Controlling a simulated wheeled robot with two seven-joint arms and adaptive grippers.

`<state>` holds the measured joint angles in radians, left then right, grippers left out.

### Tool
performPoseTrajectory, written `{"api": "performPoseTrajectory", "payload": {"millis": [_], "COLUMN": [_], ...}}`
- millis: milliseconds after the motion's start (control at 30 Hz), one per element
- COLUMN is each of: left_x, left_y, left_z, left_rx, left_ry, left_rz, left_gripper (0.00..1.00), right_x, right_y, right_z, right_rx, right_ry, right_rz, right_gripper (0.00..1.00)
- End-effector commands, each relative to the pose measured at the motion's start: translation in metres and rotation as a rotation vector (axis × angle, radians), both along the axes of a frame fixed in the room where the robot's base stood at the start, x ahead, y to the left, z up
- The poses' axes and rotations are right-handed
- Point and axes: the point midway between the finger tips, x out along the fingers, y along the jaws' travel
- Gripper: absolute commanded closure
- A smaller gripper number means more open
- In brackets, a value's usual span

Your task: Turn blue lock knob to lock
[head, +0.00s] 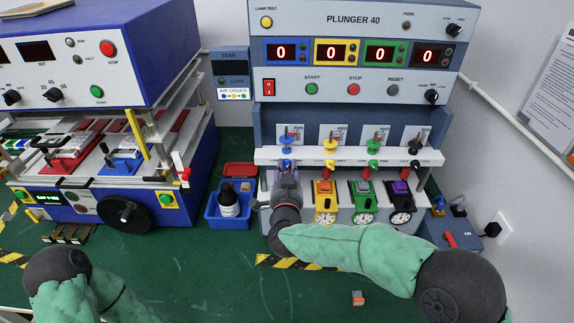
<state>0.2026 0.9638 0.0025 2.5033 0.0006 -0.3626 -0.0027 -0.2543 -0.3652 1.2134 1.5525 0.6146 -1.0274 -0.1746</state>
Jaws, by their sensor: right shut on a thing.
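The blue lock knob (286,163) is at the leftmost station of the PLUNGER 40 machine, on the white shelf (350,157). My right gripper (286,171) reaches up to it from the front and is shut on it. The gripper and wrist hide most of the knob's lower part and the fixture below, so its exact angle cannot be read. Above it is a blue plunger part (285,140). My left arm shows at the lower left, but its gripper is out of view.
Yellow (330,165), green (373,166) and black (415,164) knobs stand in a row to the right. A blue bin with a bottle (228,204) is close on the left. A small grey-orange block (358,298) lies on the green bench.

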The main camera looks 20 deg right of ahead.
Motion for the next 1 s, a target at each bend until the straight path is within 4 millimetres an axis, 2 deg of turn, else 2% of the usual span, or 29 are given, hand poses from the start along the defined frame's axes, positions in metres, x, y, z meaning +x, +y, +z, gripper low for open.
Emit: {"api": "performPoseTrajectory", "payload": {"millis": [33,100,1000], "left_x": [0.000,0.000,0.000], "left_y": [0.000,0.000,0.000], "left_z": [0.009,0.016,0.084], "left_rx": [0.000,0.000,0.000], "left_ry": [0.000,0.000,0.000], "left_rz": [0.000,0.000,0.000], "left_gripper": [1.00,1.00,1.00], "right_x": [0.001,0.001,0.004], "right_y": [-0.002,-0.001,0.003], "right_z": [0.010,0.011,0.014], "right_rx": [-0.040,-0.103,-0.923], "right_ry": [0.001,0.018,0.246], "right_rz": [-0.005,-0.004,-0.008], "right_gripper": [1.00,1.00,1.00]}}
